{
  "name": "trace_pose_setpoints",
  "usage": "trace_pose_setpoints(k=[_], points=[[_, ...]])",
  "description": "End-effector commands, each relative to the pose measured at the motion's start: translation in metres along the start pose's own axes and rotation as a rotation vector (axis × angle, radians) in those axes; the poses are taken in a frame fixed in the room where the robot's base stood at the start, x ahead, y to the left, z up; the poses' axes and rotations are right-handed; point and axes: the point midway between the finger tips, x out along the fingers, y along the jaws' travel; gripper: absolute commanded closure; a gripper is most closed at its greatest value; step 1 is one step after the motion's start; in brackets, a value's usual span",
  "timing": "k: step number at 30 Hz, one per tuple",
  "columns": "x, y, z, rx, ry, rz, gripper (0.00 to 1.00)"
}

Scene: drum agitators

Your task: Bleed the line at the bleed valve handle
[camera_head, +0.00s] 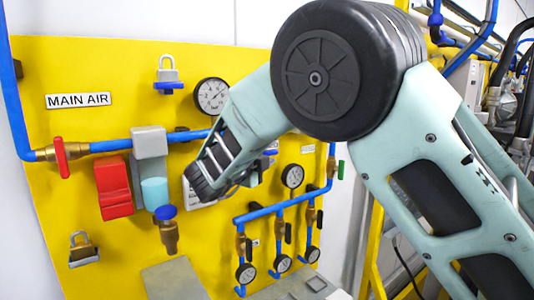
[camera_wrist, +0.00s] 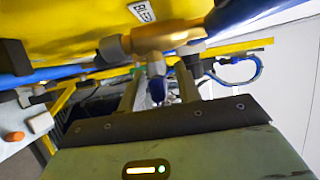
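In the wrist view a label reading "BLEE" (camera_wrist: 143,11), cut off at its edge, sits beside a brass valve body (camera_wrist: 165,37) with grey ends. A blue piece, which looks like the bleed valve handle (camera_wrist: 157,88), hangs below that body. My gripper (camera_wrist: 158,82) has one finger on each side of the blue piece, with gaps showing between; I cannot tell whether either finger touches it. In the head view my arm covers the gripper's fingertips and the bleed valve.
The yellow panel (camera_head: 120,240) carries a red-handled valve (camera_head: 62,157), a red block (camera_head: 113,188), a pressure gauge (camera_head: 211,96) and padlocks. Blue pipework with several small gauges (camera_head: 246,273) lies low and right of my wrist. A grey box (camera_head: 175,280) stands below.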

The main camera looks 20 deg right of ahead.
Motion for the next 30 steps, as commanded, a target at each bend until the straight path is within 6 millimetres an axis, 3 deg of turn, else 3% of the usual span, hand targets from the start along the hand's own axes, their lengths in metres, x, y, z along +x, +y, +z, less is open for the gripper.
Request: trace_pose_setpoints(k=[1,4,17,30], points=[[0.0,0.0,0.0,0.0,0.0,0.0,0.75],[0.0,0.0,0.0,0.0,0.0,0.0,1.0],[-0.001,0.005,0.0,-0.017,-0.001,-0.041,1.0],[-0.001,0.013,0.0,-0.126,0.0,-0.311,1.0]])
